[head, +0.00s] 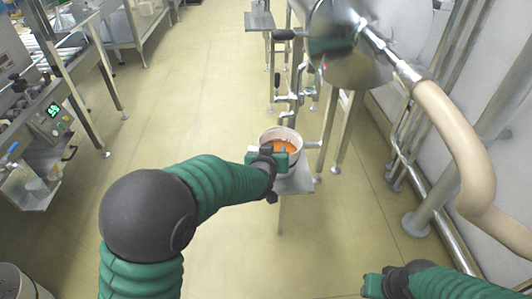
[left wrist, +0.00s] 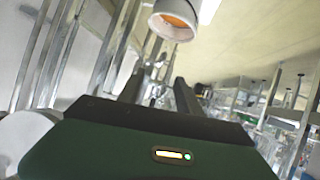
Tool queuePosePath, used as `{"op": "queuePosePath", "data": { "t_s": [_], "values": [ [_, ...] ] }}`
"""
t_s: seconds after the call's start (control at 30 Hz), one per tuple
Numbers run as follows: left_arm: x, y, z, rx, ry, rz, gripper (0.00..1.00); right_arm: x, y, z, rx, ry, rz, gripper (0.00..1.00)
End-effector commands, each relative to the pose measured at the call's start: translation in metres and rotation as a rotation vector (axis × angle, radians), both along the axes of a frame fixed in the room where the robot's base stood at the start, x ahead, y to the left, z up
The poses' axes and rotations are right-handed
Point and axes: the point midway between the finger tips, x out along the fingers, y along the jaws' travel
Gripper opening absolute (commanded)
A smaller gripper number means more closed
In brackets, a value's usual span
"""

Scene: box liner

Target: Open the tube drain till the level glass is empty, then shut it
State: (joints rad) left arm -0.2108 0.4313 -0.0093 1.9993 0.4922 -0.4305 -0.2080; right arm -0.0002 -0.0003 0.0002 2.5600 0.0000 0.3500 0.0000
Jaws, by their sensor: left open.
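A pale bucket (head: 296,134) with orange contents stands on a small metal stand under the pipework. My left gripper (head: 267,154) is open in front of the bucket and overlaps its near side; I cannot tell whether they touch. In the left wrist view the bucket (left wrist: 171,30) shows at the top, beyond the parted dark fingers (left wrist: 158,92), with nothing between them. Thin vertical pipework (head: 297,70) with small valves rises above the bucket, beside the tank. The level glass and its liquid are too small to make out. My right gripper (head: 382,284) is at the bottom right, its jaws unclear.
A shiny tank (head: 345,50) on legs stands behind, with a thick beige hose (head: 450,130) curving down the right. Metal pipes run along the right wall. A machine with a lit panel (head: 54,110) stands at left. The floor (head: 190,110) between is clear.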

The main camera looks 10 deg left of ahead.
Motion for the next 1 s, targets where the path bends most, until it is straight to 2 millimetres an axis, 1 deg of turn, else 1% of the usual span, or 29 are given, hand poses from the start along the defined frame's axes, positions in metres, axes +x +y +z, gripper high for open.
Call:
{"op": "queuePosePath", "data": {
  "t_s": [0.03,0.1,0.2,0.3,0.43,0.77,0.83,0.87,0.93,0.97,1.0],
  "values": [
    [-0.01,0.003,0.007,0.001,0.034,-0.012,0.41,0.0,0.0,0.012,0.0,0.0,0.0,0.36],
    [-0.023,0.005,0.005,0.002,0.083,-0.03,0.41,0.0,0.0,0.018,0.0,0.001,0.0,0.36],
    [-0.039,0.009,0.002,0.004,0.136,-0.048,0.41,0.0,0.0,0.024,0.0,0.001,-0.001,0.36],
    [-0.048,0.01,-0.001,0.006,0.168,-0.058,0.41,0.0,0.0,0.026,0.0,0.001,-0.001,0.36],
    [-0.052,0.011,-0.003,0.007,0.18,-0.061,0.41,0.0,0.0,0.026,0.0,0.0,0.0,0.36],
    [-0.051,0.01,-0.003,0.006,0.178,-0.061,0.41,0.0,0.0,0.026,0.0,0.0,0.0,0.36],
    [-0.054,0.011,-0.004,0.007,0.188,-0.063,0.41,0.0,0.0,0.026,0.0,0.0,0.0,0.36],
    [-0.059,0.013,-0.007,0.007,0.203,-0.067,0.41,0.0,0.0,0.026,0.0,0.0,0.0,0.36],
    [-0.081,0.019,-0.016,0.01,0.268,-0.08,0.41,0.0,0.0,0.026,0.0,0.0,0.0,0.36],
    [-0.096,0.022,-0.022,0.013,0.309,-0.09,0.41,0.0,0.0,0.026,0.0,0.0,0.0,0.36],
    [-0.117,0.027,-0.031,0.018,0.37,-0.101,0.41,0.0,0.0,0.026,0.0,0.0,0.0,0.36]
  ]
}}
